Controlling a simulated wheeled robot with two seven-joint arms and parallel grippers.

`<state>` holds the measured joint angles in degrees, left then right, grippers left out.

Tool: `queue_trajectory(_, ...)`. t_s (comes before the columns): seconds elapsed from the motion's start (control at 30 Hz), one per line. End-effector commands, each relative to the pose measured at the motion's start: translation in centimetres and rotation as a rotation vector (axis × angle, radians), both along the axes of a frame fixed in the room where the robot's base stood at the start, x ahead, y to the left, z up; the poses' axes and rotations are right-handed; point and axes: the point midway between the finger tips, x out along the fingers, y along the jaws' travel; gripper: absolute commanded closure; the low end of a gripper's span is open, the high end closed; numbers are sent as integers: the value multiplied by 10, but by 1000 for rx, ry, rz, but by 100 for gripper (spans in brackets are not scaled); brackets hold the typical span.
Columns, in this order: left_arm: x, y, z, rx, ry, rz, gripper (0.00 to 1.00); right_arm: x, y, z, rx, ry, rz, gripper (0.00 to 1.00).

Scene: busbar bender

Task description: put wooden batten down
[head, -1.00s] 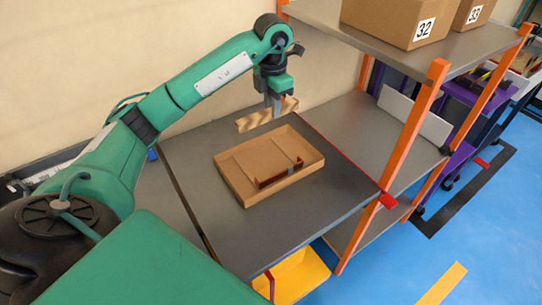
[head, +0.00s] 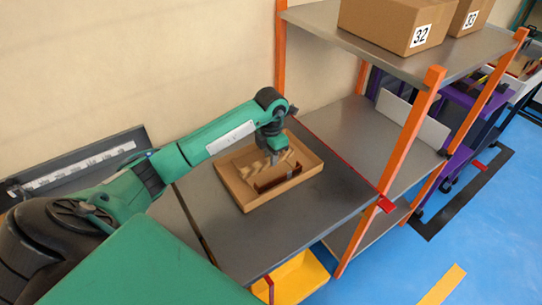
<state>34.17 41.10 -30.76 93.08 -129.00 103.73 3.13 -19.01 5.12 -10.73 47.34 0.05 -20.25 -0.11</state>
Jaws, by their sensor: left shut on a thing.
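The wooden batten (head: 254,169) is a light, wavy-edged piece over the far part of the shallow brown tray (head: 248,204). My left gripper (head: 275,160) points down over the tray and is shut on the batten. I cannot tell whether the batten touches the tray floor. A dark brown bracket-like part (head: 278,179) lies in the tray, on the near side of the batten. My right gripper is out of view.
The tray stands on a dark grey table (head: 270,232). An orange-post shelf (head: 400,140) rises on the right, with cardboard boxes (head: 385,22) on top. A yellow bin (head: 300,278) is below the table's front edge. The table's right part is bare.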

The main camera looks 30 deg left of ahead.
Motion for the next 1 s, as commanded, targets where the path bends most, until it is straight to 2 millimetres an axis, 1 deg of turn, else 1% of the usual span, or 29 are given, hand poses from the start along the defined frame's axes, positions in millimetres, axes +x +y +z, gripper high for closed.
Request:
queue_trajectory(0.03,-1,0,-5,0,2,1,100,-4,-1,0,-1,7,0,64)
queue_trajectory(0.13,0,0,-8,0,-1,1,100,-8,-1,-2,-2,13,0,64)
queue_trajectory(0.3,0,0,-8,1,0,0,100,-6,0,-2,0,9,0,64)
queue_trajectory(0.4,0,0,-12,1,0,0,100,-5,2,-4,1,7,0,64)
queue_trajectory(0.43,0,0,-12,1,0,0,79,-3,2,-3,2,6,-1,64)
queue_trajectory(0.53,0,0,-11,1,0,0,59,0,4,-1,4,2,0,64)
queue_trajectory(0.83,0,0,-9,0,0,0,59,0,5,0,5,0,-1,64)
queue_trajectory(0.9,0,0,-6,0,0,0,59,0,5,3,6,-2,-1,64)
queue_trajectory(0.97,1,0,-1,1,-3,0,59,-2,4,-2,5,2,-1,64)
queue_trajectory(1.0,1,1,5,1,-5,-1,59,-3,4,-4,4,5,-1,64)
